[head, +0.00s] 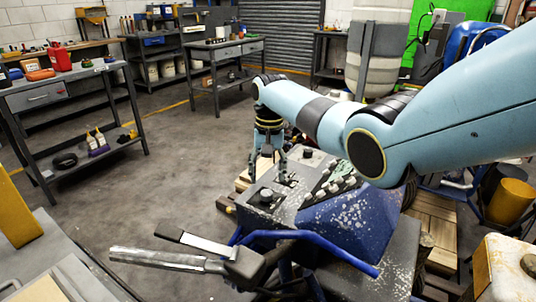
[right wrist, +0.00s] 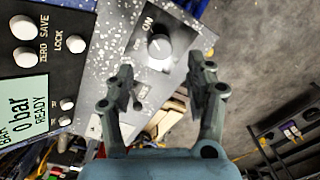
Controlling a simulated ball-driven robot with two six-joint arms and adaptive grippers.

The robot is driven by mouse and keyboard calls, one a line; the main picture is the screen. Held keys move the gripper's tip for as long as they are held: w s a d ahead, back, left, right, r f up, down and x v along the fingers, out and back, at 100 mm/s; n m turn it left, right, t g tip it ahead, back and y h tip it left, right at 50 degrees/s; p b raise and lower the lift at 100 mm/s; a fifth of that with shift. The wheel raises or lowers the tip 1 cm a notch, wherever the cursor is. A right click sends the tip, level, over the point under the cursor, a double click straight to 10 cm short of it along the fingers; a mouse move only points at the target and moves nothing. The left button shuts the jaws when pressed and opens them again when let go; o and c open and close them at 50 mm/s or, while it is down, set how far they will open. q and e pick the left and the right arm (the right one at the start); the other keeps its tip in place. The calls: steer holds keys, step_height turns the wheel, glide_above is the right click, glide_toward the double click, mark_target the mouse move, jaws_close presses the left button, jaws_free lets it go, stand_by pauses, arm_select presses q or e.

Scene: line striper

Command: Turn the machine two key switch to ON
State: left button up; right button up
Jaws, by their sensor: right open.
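A round grey-white knob switch (right wrist: 160,46) with OFF and ON labels sits on a dark plate on the machine's panel, in the right wrist view. Its exact pointer setting is too small to read surely. In the head view the knob (head: 266,195) is on the near left of the blue, paint-speckled machine (head: 350,222). My right gripper (right wrist: 160,72) is open and empty, its fingers spread either side of a line towards the knob, apart from it. In the head view the right gripper (head: 267,172) hangs above the panel's far left edge. My left gripper is not seen.
A display (right wrist: 28,118) and white buttons (right wrist: 75,45) sit beside the knob plate. A small lever (right wrist: 139,92) stands between my fingers in the picture. A handlebar (head: 170,260) juts out at the front left. Open floor (head: 160,190) lies left; workbenches (head: 70,75) stand beyond.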

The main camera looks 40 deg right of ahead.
mark_target(268, 192)
step_height(268, 192, up, 6)
stand_by(0.6)
